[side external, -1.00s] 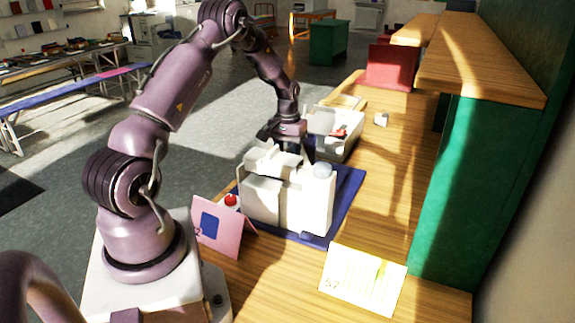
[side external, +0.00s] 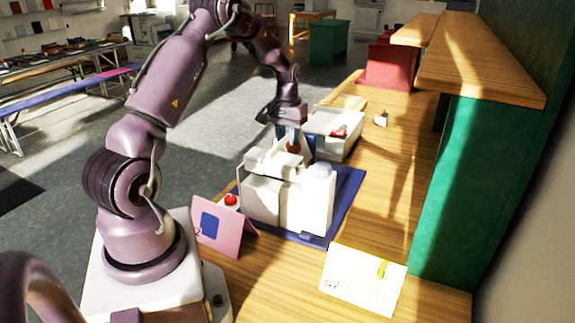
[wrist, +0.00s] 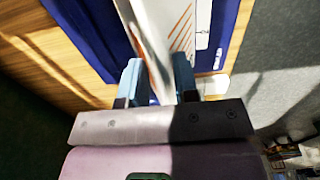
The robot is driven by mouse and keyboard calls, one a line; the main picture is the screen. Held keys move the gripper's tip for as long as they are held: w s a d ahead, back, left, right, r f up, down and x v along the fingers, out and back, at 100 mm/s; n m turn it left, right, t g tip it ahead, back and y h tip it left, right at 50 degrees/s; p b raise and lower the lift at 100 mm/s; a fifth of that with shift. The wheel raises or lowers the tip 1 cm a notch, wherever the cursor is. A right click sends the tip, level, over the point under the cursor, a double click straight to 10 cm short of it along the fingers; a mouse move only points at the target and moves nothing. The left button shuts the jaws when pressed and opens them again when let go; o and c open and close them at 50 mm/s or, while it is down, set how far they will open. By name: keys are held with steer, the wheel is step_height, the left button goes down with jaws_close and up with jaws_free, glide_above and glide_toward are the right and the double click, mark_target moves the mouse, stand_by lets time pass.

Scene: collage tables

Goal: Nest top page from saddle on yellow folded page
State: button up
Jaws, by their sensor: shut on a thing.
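My gripper (side external: 292,138) is raised just above and behind the white machine (side external: 262,207), which stands on a dark blue mat. It is shut on a page with orange marks (side external: 293,147). In the wrist view, my gripper's two fingers (wrist: 158,75) pinch this white page with orange stripes (wrist: 175,30). The page's lower part is hidden behind the machine in the side view, so I cannot tell whether it still touches the saddle. The yellow folded page (side external: 350,284) lies on the table at the front, apart from my gripper, with printed lines and a yellow patch.
A pink folded card (side external: 238,240) with a blue rectangle stands left of the machine, by a red button (side external: 230,199). A pale bin (side external: 345,147) stands behind. A wooden shelf (side external: 490,65) on a green panel overhangs the right side. Bare table lies between mat and panel.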

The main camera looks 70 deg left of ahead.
steer(key=shift+r, duration=3.8)
